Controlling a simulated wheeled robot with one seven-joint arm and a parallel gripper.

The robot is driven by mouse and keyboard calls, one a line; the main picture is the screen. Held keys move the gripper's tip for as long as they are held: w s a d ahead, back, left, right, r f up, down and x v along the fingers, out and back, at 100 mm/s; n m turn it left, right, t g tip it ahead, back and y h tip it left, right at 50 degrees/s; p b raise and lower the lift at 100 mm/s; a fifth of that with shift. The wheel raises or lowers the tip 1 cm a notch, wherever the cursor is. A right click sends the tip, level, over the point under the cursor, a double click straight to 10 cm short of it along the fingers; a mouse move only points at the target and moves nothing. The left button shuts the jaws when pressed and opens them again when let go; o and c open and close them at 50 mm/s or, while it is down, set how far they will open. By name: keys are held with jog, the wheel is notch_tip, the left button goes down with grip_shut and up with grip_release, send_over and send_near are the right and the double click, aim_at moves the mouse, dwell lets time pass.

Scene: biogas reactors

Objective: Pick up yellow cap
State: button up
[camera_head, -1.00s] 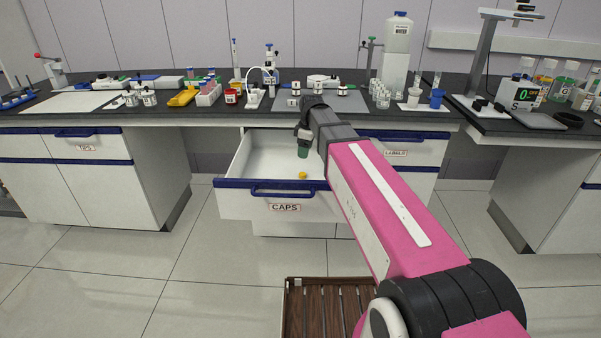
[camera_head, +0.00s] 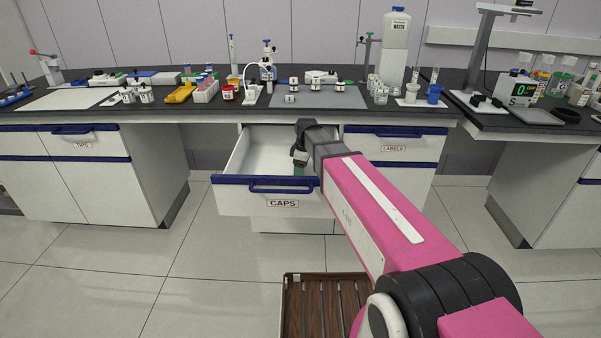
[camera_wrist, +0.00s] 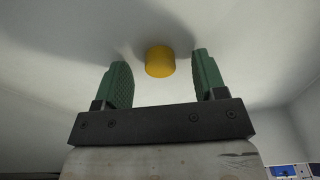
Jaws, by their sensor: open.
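The yellow cap (camera_wrist: 160,61) lies on the white floor of the open drawer in the wrist view. It sits between and slightly beyond the tips of my gripper's two green fingers, with a gap on each side. My gripper (camera_wrist: 158,75) is open and empty. In the head view my gripper (camera_head: 299,168) is down inside the open drawer labelled CAPS (camera_head: 235,192), and the cap is hidden there behind my gripper or the drawer front.
The drawer's white walls and blue-handled front enclose my gripper. The black bench top (camera_head: 215,112) above carries bottles, racks and a grey mat (camera_head: 345,97). A closed LABELS drawer (camera_head: 405,148) is to the right. The rest of the drawer floor looks clear.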

jog(key=shift+f, duration=0.25)
jog(key=c, duration=1)
jog(key=shift+c, duration=0.2)
